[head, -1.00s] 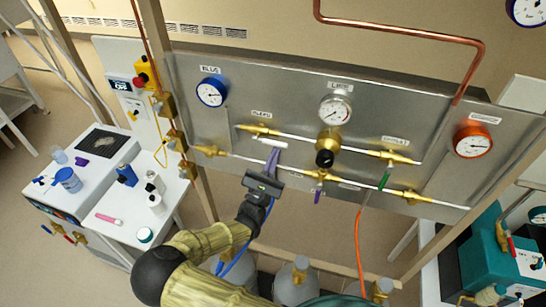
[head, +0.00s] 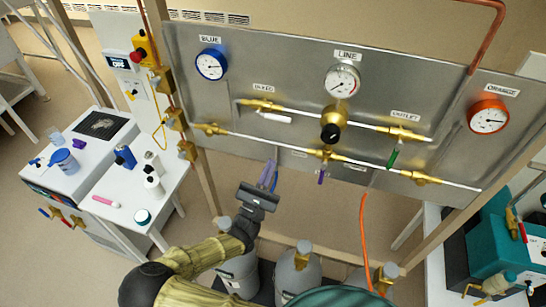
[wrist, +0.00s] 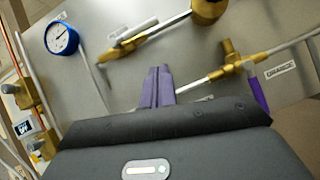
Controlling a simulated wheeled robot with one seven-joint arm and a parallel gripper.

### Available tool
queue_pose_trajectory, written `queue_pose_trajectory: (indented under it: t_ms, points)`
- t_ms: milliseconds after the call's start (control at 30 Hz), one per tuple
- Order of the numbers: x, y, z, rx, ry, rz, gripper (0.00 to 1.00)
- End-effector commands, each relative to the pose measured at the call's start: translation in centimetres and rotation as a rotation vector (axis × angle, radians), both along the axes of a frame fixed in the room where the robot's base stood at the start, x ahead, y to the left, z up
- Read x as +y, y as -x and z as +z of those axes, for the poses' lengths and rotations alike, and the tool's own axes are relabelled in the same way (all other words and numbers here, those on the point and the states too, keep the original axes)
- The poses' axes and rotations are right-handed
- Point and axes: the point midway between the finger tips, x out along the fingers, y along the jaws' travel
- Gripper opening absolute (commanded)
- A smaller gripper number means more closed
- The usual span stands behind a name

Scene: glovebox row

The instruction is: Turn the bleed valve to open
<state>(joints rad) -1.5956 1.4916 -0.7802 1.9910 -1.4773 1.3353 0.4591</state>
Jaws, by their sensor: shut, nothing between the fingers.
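A brass valve (head: 258,104) with a white lever (head: 275,117) sits at the left of the panel's upper pipe. The label above it is blurred; I cannot tell for sure that it marks the bleed valve. The white lever lies roughly along the pipe and also shows in the wrist view (wrist: 134,30). A purple lever (head: 321,177) hangs down across the lower pipe, and a green lever (head: 392,158) hangs down at the right. My gripper (head: 269,174) is shut and empty, below the lower pipe and apart from the levers. Its purple fingers (wrist: 158,86) point toward the panel.
A blue gauge (head: 211,64), a line gauge (head: 342,81) and an orange gauge (head: 488,117) are on the panel. A brass regulator (head: 335,120) sits mid-panel. Gas cylinders (head: 300,268) stand below. An orange hose (head: 364,225) hangs right of my gripper. A bench (head: 128,185) is at left.

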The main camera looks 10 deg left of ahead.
Motion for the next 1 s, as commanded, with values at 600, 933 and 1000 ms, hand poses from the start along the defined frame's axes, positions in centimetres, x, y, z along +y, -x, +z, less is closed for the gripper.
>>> queue_pose_trajectory:
  t_ms: [600, 933, 1000]
  points:
    - [0.2, 2.7, -1.8, -0.001, 0.001, -0.001, 0.0]
    - [0.2, 2.7, -1.8, 0.0, 0.001, -0.001, 0.0]
    - [0.2, 2.7, -1.8, 0.0, 0.0, 0.0, 0.0]
